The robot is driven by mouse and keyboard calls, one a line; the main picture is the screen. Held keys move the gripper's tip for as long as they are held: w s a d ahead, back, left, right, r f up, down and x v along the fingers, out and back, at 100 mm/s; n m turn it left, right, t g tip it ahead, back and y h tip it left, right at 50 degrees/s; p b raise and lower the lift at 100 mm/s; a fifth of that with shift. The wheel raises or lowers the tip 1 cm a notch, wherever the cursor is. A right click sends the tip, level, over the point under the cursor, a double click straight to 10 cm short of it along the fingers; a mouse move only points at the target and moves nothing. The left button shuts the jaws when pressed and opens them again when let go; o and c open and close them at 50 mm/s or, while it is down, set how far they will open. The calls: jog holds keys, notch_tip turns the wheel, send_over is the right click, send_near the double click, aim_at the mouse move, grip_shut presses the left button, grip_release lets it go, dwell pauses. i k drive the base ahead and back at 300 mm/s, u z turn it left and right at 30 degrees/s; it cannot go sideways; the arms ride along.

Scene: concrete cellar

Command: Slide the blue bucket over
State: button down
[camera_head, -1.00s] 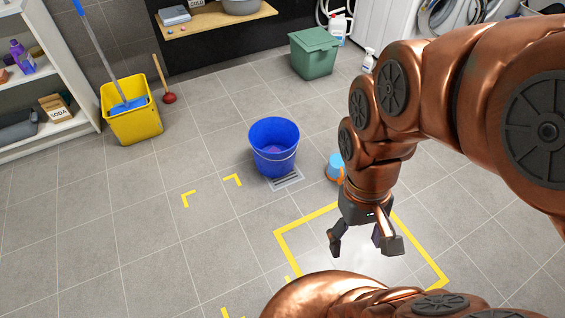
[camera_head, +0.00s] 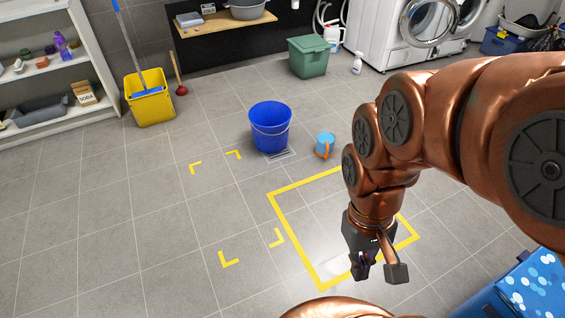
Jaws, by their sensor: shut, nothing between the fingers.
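The blue bucket (camera_head: 270,130) stands upright on the tiled floor in the middle of the head view, with its thin wire handle hanging down at the front. It stands by a metal floor drain (camera_head: 278,156), partly covering it. My gripper (camera_head: 378,275) is at the lower right, nearer to me than the bucket and well apart from it. It points down over the yellow taped outline (camera_head: 297,251) on the floor. Its fingers are shut and hold nothing. My arm hides the right part of the outline.
A small light-blue and orange object (camera_head: 325,144) stands right of the bucket. Yellow corner marks (camera_head: 229,261) lie on the floor left of the outline. A yellow mop bucket (camera_head: 150,100), a plunger (camera_head: 180,88) and a green bin (camera_head: 307,57) stand farther back. The left floor is clear.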

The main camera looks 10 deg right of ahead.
aim_at(270, 121)
jog(key=u, duration=0.65)
jog(key=i, duration=0.6)
jog(key=u, duration=0.65)
jog(key=i, duration=1.3)
jog(key=z, duration=0.85)
jog(key=i, duration=0.95)
jog(key=z, duration=1)
